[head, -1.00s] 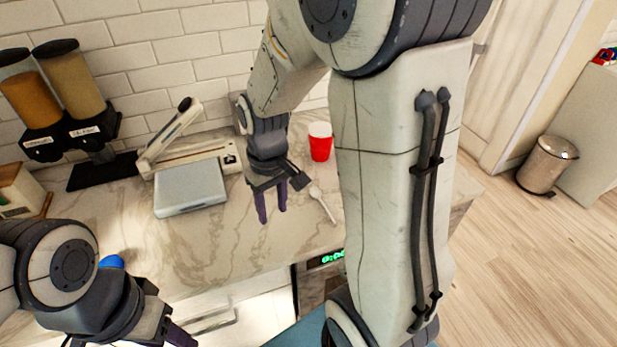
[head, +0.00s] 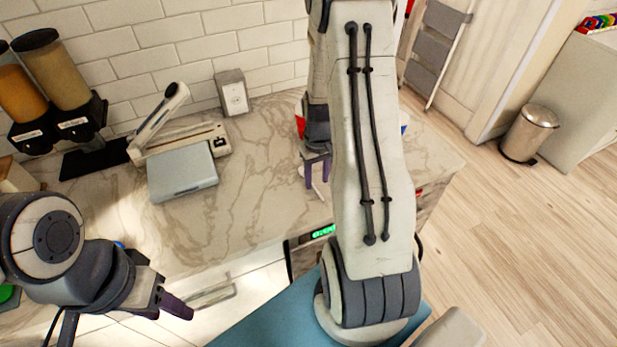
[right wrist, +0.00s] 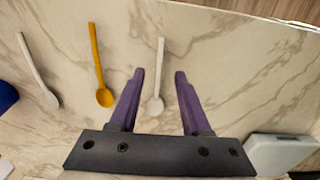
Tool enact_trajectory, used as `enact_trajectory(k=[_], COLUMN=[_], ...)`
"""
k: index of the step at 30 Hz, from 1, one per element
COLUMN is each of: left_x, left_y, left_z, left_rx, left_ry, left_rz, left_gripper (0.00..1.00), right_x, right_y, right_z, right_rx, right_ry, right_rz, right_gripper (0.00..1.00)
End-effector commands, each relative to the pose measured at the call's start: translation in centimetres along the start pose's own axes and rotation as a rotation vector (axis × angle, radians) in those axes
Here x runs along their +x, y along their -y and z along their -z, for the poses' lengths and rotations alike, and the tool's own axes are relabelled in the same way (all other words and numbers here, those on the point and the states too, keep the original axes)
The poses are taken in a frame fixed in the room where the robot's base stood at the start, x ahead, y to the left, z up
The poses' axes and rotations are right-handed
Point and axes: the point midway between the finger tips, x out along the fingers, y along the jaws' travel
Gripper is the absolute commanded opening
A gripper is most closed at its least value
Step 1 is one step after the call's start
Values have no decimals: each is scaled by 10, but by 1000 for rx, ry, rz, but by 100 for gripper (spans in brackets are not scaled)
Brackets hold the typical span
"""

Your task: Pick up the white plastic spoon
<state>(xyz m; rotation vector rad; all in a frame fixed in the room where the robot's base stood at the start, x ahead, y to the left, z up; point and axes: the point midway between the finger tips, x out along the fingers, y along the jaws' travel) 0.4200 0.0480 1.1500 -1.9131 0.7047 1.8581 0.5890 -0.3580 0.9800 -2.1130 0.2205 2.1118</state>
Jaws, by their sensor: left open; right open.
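A pale white spoon (right wrist: 157,85) lies on the marble counter in the right wrist view, framed between the two purple fingers of my right gripper (right wrist: 159,75). Its bowl is toward the palm. A second whitish spoon (right wrist: 38,72) lies at the far left, and a yellow-orange spoon (right wrist: 100,70) lies between them. I cannot tell which white one is plastic. In the head view my right gripper (head: 317,172) is open over the counter, with part of a pale spoon (head: 322,191) just below; my arm hides the rest. My left gripper (head: 174,305) is open and empty before the counter front.
A grey box-like device (head: 182,172) and a lever sealer (head: 185,140) stand left of my right gripper. Cereal dispensers (head: 55,72) stand further left. A red cup (head: 300,126) is partly hidden behind my arm. The middle of the counter (head: 250,200) is clear.

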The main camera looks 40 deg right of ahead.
Motion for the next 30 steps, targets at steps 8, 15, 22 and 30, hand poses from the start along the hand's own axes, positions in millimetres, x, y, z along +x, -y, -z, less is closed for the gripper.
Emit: enact_trajectory(k=[8, 15, 22, 30], left_x=[-12, -12, -12, -10], left_y=[-1, -1, -1, -1], left_z=[1, 1, 1, 1], left_rx=[-1, -1, -1, -1], left_ry=[0, 0, 0, 0], left_rz=[0, 0, 0, 0], left_gripper=[50, 50, 50, 50], right_x=[33, 37, 38, 40], right_y=[-1, -1, -1, -1], right_z=[1, 2, 2, 2], right_rx=[0, 0, 0, 0], right_ry=[3, 0, 1, 0], right_rz=[1, 0, 0, 0], right_gripper=[48, 48, 48, 25])
